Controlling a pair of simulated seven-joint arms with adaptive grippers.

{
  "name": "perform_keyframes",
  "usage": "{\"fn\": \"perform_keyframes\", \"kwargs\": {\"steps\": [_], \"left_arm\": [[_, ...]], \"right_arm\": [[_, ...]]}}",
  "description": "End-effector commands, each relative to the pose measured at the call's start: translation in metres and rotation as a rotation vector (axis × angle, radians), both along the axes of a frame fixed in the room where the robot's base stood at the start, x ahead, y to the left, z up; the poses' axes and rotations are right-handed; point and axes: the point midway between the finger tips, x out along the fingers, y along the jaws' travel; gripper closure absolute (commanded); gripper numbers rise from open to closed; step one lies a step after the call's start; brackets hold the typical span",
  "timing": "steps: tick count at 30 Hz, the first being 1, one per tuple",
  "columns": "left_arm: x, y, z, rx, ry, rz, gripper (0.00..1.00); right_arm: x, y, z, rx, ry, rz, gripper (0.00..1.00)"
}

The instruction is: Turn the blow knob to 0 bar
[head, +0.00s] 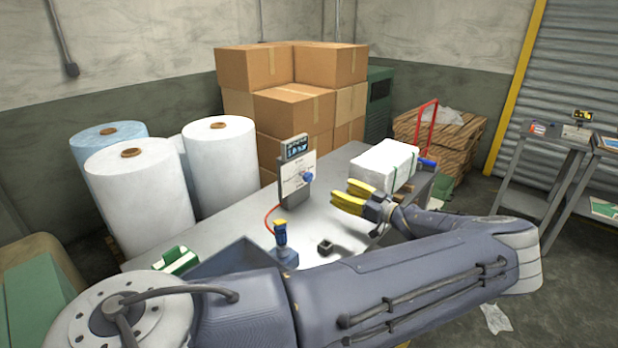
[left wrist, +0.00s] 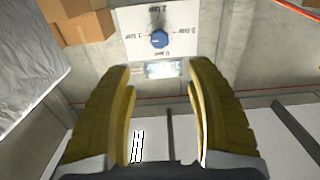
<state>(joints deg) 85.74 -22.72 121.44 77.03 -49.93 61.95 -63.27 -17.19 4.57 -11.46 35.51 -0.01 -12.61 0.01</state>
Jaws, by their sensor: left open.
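The blow knob (head: 308,177) is a small blue knob on a white dial plate (head: 294,182), fixed to an upright grey post on the bench. A small display (head: 296,147) above the plate seems to read 1.0 bar. In the left wrist view the knob (left wrist: 159,39) sits amid printed bar marks; I cannot tell which mark it points to. My left gripper (head: 343,192) has yellow fingers, open and empty, to the right of the knob and apart from it. In the wrist view the knob lies beyond the gap between the fingertips (left wrist: 160,75). My right gripper is out of view.
The grey bench (head: 225,222) also holds a white wrapped block (head: 383,166) behind my gripper and a blue-and-yellow tool (head: 281,235) with a red hose. White rolls (head: 140,185) stand left and cardboard boxes (head: 293,107) behind. Space between fingers and knob looks clear.

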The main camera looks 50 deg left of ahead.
Motion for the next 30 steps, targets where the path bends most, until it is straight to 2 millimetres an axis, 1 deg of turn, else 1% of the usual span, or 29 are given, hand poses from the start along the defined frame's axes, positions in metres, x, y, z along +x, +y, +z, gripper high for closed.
{"fn": "perform_keyframes", "kwargs": {"steps": [1,6,13,23,30], "left_arm": [[-0.002,0.006,-0.001,0.003,0.002,0.001,0.45],[-0.006,0.018,-0.001,0.003,0.005,0.010,0.45],[-0.005,0.031,0.000,0.003,-0.001,-0.001,0.45],[-0.009,0.061,0.000,0.004,0.000,-0.001,0.45],[-0.015,0.102,0.000,0.001,-0.001,0.001,0.45]], "right_arm": [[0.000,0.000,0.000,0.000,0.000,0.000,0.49],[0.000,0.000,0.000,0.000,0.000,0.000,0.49],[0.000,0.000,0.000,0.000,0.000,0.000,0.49],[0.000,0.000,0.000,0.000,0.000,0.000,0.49],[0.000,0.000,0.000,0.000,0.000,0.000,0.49]]}}
